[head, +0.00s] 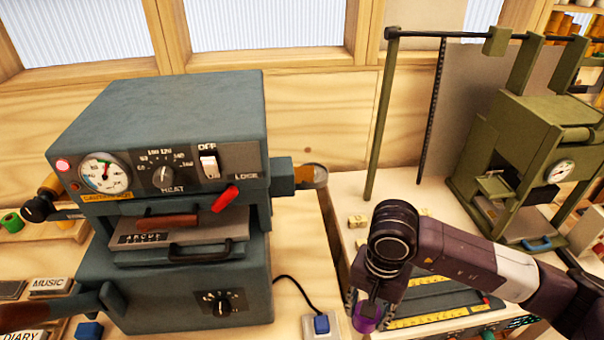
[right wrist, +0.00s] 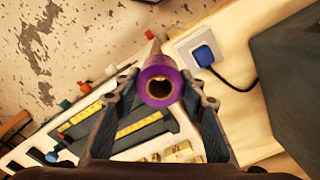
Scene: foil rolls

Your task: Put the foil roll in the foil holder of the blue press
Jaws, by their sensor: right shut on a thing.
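The purple foil roll (head: 367,318) is at the bottom of the head view, mostly covered by my right gripper (head: 362,296). In the right wrist view the roll (right wrist: 158,82) shows end-on, with a hollow brown core, between the two fingers of my right gripper (right wrist: 160,90), which is shut on it. The blue press (head: 165,150) stands at the left of the head view, apart from the roll. A block with a round metallic end piece (head: 316,176) sticks out from its right side. I cannot tell if this is the foil holder. My left gripper is not in view.
A green press (head: 525,160) stands at the back right. A blue plug in a white socket (head: 321,325) lies close to the roll's left, with a black cable. Small type blocks (head: 357,221) lie on the bench.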

